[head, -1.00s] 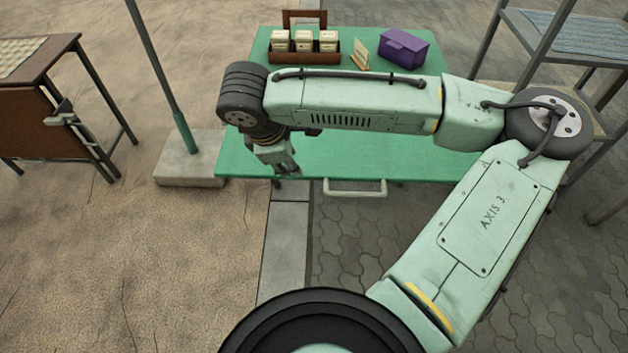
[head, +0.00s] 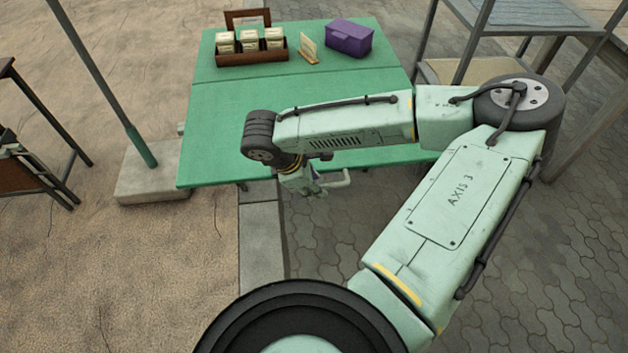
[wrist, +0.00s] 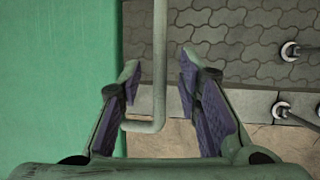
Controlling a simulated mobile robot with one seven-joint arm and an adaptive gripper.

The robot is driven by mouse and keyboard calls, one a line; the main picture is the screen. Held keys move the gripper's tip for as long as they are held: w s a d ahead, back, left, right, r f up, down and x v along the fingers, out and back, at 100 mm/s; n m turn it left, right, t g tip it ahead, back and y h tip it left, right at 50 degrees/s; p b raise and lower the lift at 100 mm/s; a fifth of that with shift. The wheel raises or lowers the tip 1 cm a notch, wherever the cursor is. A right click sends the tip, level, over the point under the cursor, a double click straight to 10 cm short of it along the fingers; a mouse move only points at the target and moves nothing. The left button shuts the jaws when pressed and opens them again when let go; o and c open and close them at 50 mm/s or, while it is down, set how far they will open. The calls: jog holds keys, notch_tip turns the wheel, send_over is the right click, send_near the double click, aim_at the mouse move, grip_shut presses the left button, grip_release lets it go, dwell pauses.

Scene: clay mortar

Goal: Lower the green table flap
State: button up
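The green flap (head: 235,140) is the near part of the green table and stands raised, level with the top behind a seam. Its pale bar handle (head: 337,183) sticks out from the front edge. My gripper (head: 318,190) is just in front of that edge, at the handle. In the wrist view the flap (wrist: 60,80) fills the left side, and the handle (wrist: 160,50) runs between the two fingers of my gripper (wrist: 158,75). The fingers are apart, with gaps on both sides of the bar. The flap's underside is hidden.
On the table's far part (head: 300,72) are a wooden carrier (head: 252,58) with tins, a small card (head: 308,46) and a purple box (head: 350,38). A pole in a concrete block (head: 150,185) stands left, a metal shelf (head: 535,15) right. Paving before the flap is clear.

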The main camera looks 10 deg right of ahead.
jog(key=shift+f, duration=0.15)
jog(key=shift+c, duration=0.2)
grip_shut()
dwell(0.7)
